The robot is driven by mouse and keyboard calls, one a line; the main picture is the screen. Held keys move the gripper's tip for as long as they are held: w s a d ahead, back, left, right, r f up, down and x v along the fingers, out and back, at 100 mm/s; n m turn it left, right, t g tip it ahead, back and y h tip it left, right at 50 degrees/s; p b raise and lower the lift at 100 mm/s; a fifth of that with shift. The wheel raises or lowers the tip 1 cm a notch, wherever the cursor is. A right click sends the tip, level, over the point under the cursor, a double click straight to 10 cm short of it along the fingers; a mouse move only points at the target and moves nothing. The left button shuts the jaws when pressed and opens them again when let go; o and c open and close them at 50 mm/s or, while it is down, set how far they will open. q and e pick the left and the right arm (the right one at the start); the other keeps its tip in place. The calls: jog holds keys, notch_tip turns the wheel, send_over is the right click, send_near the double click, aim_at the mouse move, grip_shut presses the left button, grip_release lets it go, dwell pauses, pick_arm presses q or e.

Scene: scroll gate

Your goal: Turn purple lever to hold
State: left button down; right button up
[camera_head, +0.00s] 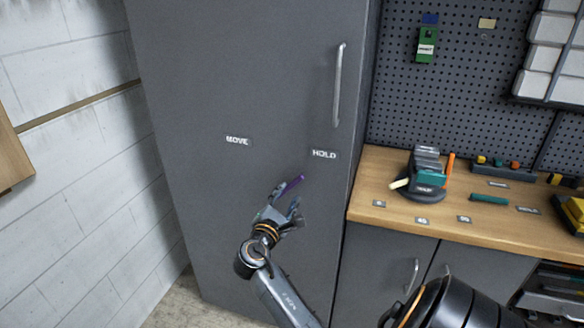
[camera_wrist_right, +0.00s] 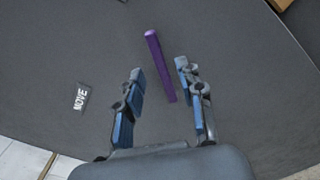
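The purple lever (camera_head: 292,185) is on the front of the tall grey cabinet. In the head view it tilts up and right, its upper end towards the HOLD label (camera_head: 324,154). The MOVE label (camera_head: 237,141) is up and left of it. My right gripper (camera_head: 281,205) is at the lever's lower end and hides part of it. In the right wrist view the gripper (camera_wrist_right: 158,72) is open, with the lever (camera_wrist_right: 160,65) showing between its two fingers; gaps show on both sides. I cannot tell how deep the lever sits between them. My left gripper is not in view.
The grey cabinet (camera_head: 240,60) has a vertical handle (camera_head: 338,85) above HOLD. A wooden workbench (camera_head: 375,185) with tools and small labels stands to the right, under a pegboard (camera_head: 480,75). A white brick wall (camera_head: 75,190) is on the left.

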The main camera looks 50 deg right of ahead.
jog(key=v, duration=0.6)
jog(key=shift+d, duration=0.1)
dwell(0.3)
